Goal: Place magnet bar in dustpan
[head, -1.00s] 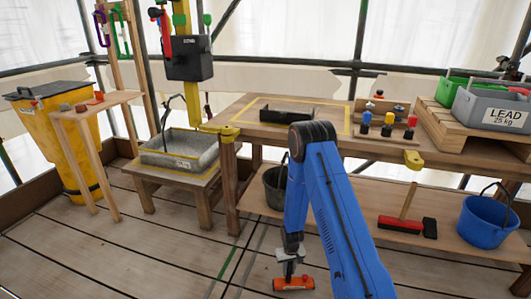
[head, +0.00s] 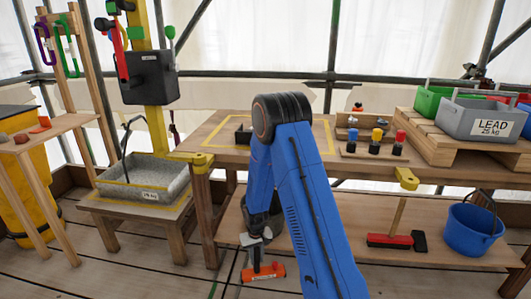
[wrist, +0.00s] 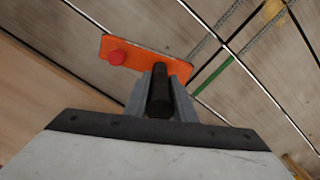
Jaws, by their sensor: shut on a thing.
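The magnet bar (head: 263,272) is an orange bar held low over the floor, in front of the workbench. In the wrist view the orange bar (wrist: 142,57) shows a red knob on its face and a dark round handle between the fingers. My gripper (head: 257,246) is shut on it; its fingers also show in the wrist view (wrist: 158,92). The black dustpan (head: 242,135) lies on the bench inside a yellow outline, mostly hidden behind my blue arm. My gripper and the bar are below bench height and apart from the dustpan.
The workbench (head: 220,118) has a lower shelf with a red-headed hammer (head: 390,241) and a blue bucket (head: 472,228). Coloured pegs (head: 376,137) and a grey LEAD crate (head: 476,118) stand right on the bench. A stone tray (head: 150,181) on a low table is left.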

